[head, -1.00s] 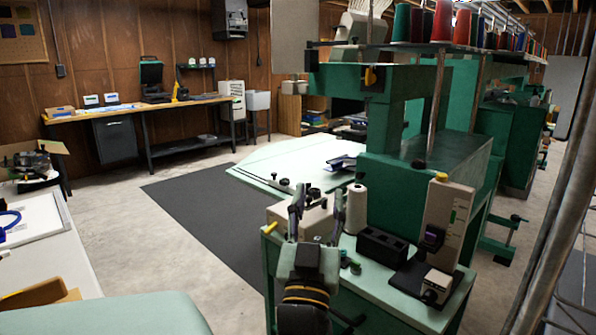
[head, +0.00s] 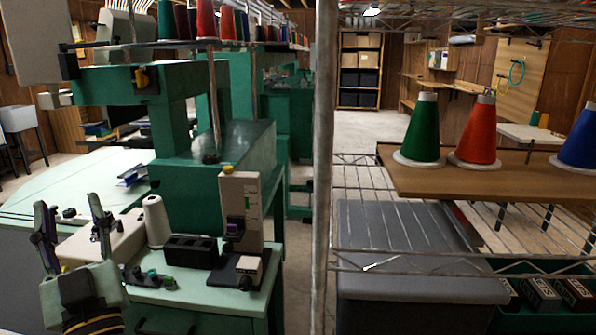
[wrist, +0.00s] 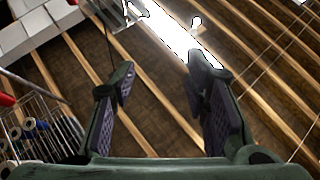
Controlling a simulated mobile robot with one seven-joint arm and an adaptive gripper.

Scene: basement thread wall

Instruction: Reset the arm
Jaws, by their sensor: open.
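My gripper (head: 72,228) is at the lower left of the head view, pointing up, with its two fingers apart and nothing between them. In the wrist view my gripper (wrist: 160,105) is also open and empty. Beyond its fingers are the wooden ceiling beams (wrist: 150,75) and a bright light fixture (wrist: 175,40). In the head view the gripper stands in front of the green machine's table, overlapping a beige box (head: 105,240). I cannot tell how far apart they are.
A green machine (head: 215,165) carries thread cones above. A white cone (head: 157,220), black holder (head: 192,250) and beige device (head: 240,215) stand on its table. A metal rack post (head: 322,170) rises mid-view. Right of it, green (head: 422,130) and red (head: 477,130) cones stand on a wooden shelf (head: 440,180).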

